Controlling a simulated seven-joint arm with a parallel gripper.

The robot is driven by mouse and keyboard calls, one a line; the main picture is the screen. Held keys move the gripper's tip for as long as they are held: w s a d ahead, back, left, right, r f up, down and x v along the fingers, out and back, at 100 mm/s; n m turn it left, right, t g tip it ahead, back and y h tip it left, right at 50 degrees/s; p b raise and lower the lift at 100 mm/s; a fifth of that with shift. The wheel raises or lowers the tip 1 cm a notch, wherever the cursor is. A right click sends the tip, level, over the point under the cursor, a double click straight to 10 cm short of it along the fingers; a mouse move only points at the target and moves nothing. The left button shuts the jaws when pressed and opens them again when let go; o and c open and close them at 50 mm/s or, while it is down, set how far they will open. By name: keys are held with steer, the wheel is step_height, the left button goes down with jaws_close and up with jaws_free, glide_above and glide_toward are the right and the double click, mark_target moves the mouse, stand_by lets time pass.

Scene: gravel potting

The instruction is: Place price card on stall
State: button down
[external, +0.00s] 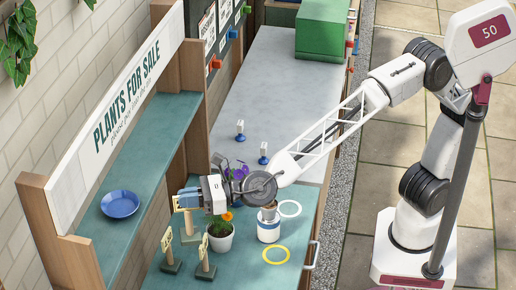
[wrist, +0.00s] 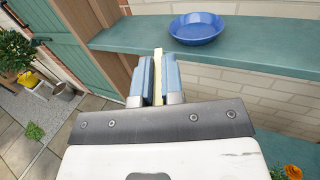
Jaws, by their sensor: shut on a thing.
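My gripper (external: 186,197) has blue fingers shut on a price card (external: 188,203), a pale yellow card that seems to have a post and dark base below it. In the wrist view the card shows edge-on as a yellow strip (wrist: 158,74) between the fingers (wrist: 159,82); its lower part is hidden. Two similar cards, one at the left (external: 168,242) and one at the right (external: 204,252), stand upright on the teal bench. The stall (external: 150,135) has a teal shelf under a "PLANTS FOR SALE" sign (external: 127,85). My gripper is right of the shelf, over the bench.
A blue plate (external: 120,204) sits on the stall shelf, with bare shelf behind it. A yellow ring (external: 276,255) lies on the bench.

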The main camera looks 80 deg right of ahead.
steer(key=s+d+f+m+h, duration=0.3)
steer(key=f+h, duration=0.1)
steer(key=f, duration=0.2)
steer(key=s+d+f+m+h, duration=0.3)
steer(key=s+d+f+h, duration=0.1)
steer(key=f, duration=0.3)
steer(key=s+d+f+m+h, duration=0.3)
steer(key=d+f+h, duration=0.1)
steer(key=f+h, duration=0.2)
steer(key=shift+s+d+f, duration=0.25)
steer(key=shift+s+f, duration=0.1)
steer(key=shift+f, duration=0.3)
steer(key=shift+f, duration=2)
steer(key=shift+f, duration=2.15)
